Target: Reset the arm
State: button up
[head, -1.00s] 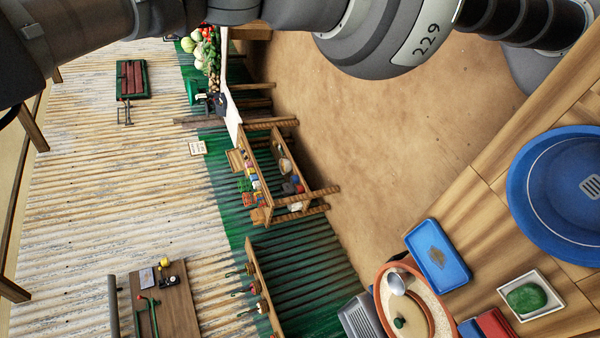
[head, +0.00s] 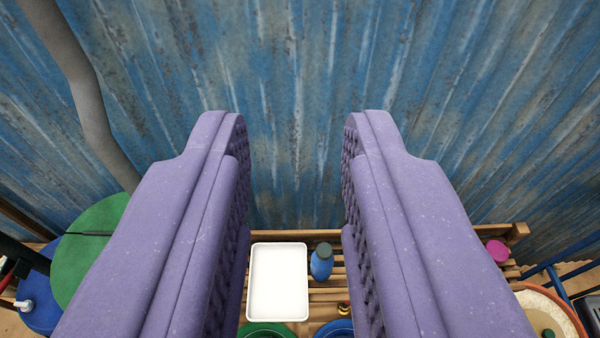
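My gripper (head: 296,135) shows in the head view as two long purple fingers with studded inner faces. The fingers are wide apart, with nothing between their tips. They point toward a blue corrugated wall (head: 300,60). Below and beyond the gap lies a slatted wooden surface (head: 325,297). The gripper touches nothing that I can see.
On the wood are a white tray (head: 278,283), a blue bottle with a dark cap (head: 321,262), and parts of green (head: 267,329) and blue (head: 335,328) round items. A pink item (head: 497,250) and a tan round dish (head: 548,305) are at right. A green disc (head: 90,240) is at left.

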notch_tip(320, 180, down, 26)
jog(key=b, duration=2.6)
